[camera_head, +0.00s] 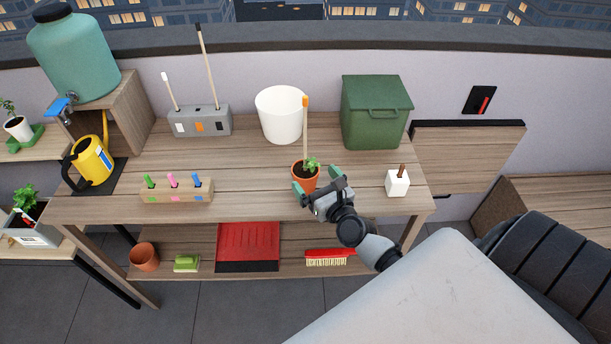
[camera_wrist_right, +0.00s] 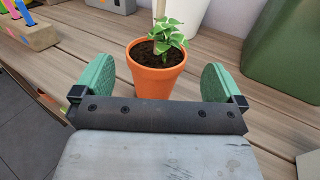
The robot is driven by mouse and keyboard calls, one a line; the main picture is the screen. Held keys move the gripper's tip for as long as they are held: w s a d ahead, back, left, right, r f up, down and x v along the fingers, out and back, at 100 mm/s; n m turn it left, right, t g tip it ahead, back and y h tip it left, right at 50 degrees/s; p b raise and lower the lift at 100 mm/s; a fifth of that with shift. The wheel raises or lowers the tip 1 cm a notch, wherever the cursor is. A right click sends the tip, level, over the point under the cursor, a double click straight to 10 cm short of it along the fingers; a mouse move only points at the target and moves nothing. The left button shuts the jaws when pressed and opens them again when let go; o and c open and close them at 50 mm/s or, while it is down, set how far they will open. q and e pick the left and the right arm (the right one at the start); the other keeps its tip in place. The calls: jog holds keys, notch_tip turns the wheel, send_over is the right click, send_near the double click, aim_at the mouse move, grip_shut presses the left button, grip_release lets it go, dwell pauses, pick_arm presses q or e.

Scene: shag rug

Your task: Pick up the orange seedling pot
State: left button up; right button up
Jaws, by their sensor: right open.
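The orange seedling pot (camera_head: 305,179) stands upright on the wooden bench, with dark soil and a small green plant. A stick with an orange tip rises behind or from it; I cannot tell which. In the right wrist view the pot (camera_wrist_right: 156,80) is centred just beyond and between the green fingertips. My right gripper (camera_head: 317,180) is open and empty at the pot's near right side, low over the bench; it also shows in the right wrist view (camera_wrist_right: 158,85). My left gripper is not in view.
A white bucket (camera_head: 280,115) and a green lidded bin (camera_head: 375,112) stand behind the pot. A white block (camera_head: 397,183) is to the right, a wooden marker holder (camera_head: 177,191) to the left. A yellow watering can (camera_head: 92,162) is further left. Bench around the pot is clear.

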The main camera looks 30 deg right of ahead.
aim_at(306, 170)
jog(key=w, duration=0.5)
jog(key=shift+f+p, duration=0.1)
jog(key=shift+p, duration=0.3)
jog(key=shift+s+a, duration=0.1)
jog(key=c, duration=0.9)
jog(key=shift+c, duration=0.6)
jog(key=shift+r, duration=0.2)
